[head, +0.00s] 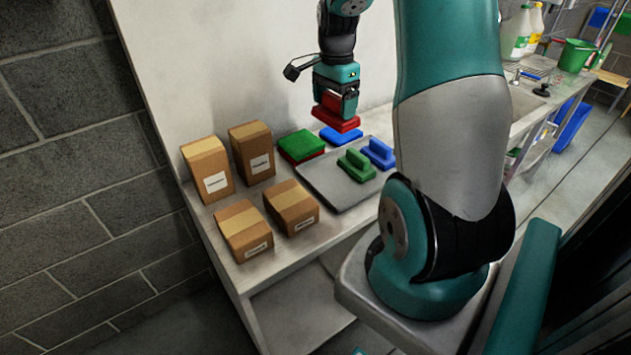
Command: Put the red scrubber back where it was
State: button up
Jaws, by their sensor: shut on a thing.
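The red scrubber (336,123) is held in my gripper (337,98), which is shut on it. It hangs level above the back of the table, over or just in front of a flat blue pad (342,136). The gap between them is hard to judge from here. A green pad (301,143) lies to the left, on top of a red pad (311,157) of which only an edge shows. A grey tray (325,185) in front holds a green scrubber (356,165) and a blue scrubber (378,153) at its right side.
Several cardboard boxes (207,168) stand on the left of the table (255,275). A wall panel rises behind. The left part of the tray is bare. My arm hides the table's right part. A sink counter with jugs (517,35) and a green bucket (575,56) is farther right.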

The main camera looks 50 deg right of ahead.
jog(key=shift+s+d+f+m, duration=0.15)
jog(key=shift+d+f+m, duration=0.05)
jog(key=shift+d+m, duration=0.15)
jog(key=f+p, duration=0.1)
jog(key=f, duration=0.8)
jog(key=f+p, duration=0.2)
jog(key=f, duration=0.8)
jog(key=shift+w+a, duration=0.2)
jog(key=shift+f, duration=0.1)
